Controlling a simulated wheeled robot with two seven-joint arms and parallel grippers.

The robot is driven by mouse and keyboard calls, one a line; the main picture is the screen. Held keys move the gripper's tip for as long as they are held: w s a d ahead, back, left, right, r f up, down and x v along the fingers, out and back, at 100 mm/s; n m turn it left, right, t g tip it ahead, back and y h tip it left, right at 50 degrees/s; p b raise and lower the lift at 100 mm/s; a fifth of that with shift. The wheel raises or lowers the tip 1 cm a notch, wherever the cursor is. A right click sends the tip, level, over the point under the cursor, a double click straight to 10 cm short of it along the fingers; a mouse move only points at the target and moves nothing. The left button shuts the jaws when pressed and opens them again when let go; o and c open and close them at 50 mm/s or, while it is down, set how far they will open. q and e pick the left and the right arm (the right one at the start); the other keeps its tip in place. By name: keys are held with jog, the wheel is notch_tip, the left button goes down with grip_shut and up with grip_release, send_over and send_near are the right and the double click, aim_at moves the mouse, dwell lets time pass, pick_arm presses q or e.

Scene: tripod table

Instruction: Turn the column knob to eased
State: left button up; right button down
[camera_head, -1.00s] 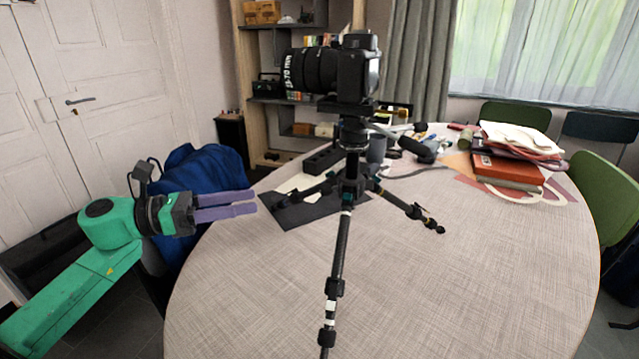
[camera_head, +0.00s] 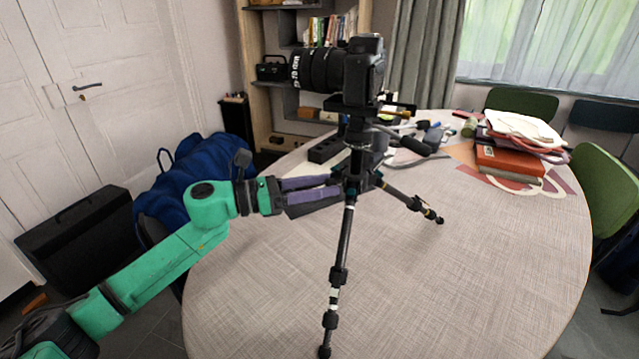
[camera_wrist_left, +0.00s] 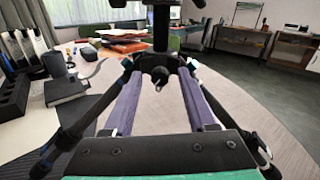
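The black tripod (camera_head: 341,250) stands on the table with a camera (camera_head: 352,72) mounted on top. In the left wrist view a small dark knob (camera_wrist_left: 160,75) shows at the front of the tripod's hub, below the column (camera_wrist_left: 161,30). My left gripper (camera_head: 337,186) reaches in from the left, its purple fingertips close to the hub. In the left wrist view the fingers (camera_wrist_left: 160,78) are spread, with the knob seen between their tips. I cannot tell whether they touch it. In the head view the knob cannot be made out clearly. My right gripper is not in view.
Tripod legs spread around my left gripper, one to the front and one to the right (camera_head: 415,202). A dark block (camera_head: 326,151) and small items lie behind the tripod. Books and papers (camera_head: 512,158) lie at the back right. The table's (camera_head: 460,280) front right is clear.

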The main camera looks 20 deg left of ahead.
pick_arm(q)
grip_shut()
jog(key=shift+n, duration=0.5)
jog(key=shift+n+p, duration=5.05)
jog(key=shift+n, duration=3.35)
